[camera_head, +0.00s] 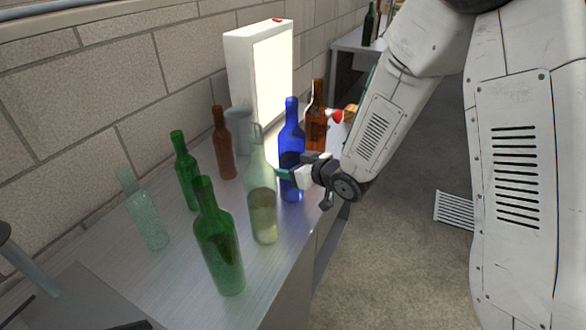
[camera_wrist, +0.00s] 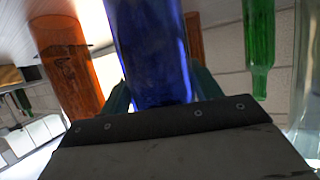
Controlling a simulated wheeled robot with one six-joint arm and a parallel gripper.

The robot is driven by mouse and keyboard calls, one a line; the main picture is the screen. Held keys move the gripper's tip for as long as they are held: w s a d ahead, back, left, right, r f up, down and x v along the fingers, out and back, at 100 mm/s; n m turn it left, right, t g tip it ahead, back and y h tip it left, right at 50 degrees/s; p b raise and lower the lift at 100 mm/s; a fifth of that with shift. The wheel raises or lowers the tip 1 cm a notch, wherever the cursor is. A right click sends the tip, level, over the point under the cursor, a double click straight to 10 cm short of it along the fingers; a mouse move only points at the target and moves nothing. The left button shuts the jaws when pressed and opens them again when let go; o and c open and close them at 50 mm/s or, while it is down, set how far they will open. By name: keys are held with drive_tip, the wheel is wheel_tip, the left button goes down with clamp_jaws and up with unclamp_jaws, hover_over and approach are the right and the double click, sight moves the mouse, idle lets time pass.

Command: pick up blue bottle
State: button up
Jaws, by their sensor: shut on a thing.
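The blue bottle (camera_head: 291,145) stands upright on the metal counter, behind and to the right of a clear bottle. My gripper (camera_head: 287,174) reaches in from the right and is shut on the lower body of the blue bottle. In the wrist view the blue bottle (camera_wrist: 150,50) fills the middle, with dark green fingers (camera_wrist: 158,95) on both its sides. Its far side is hidden. I cannot tell whether its base touches the counter.
Close by stand a clear bottle (camera_head: 262,200) and an amber bottle (camera_head: 316,125). Green bottles (camera_head: 219,245) (camera_head: 186,172), a brown bottle (camera_head: 222,145) and a pale bottle (camera_head: 146,215) stand further left. A lit panel (camera_head: 272,80) stands behind.

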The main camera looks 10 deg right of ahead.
sight(296, 107)
wheel_tip(296, 107, up, 17)
drive_tip(key=shift+r, duration=0.1)
idle(0.4)
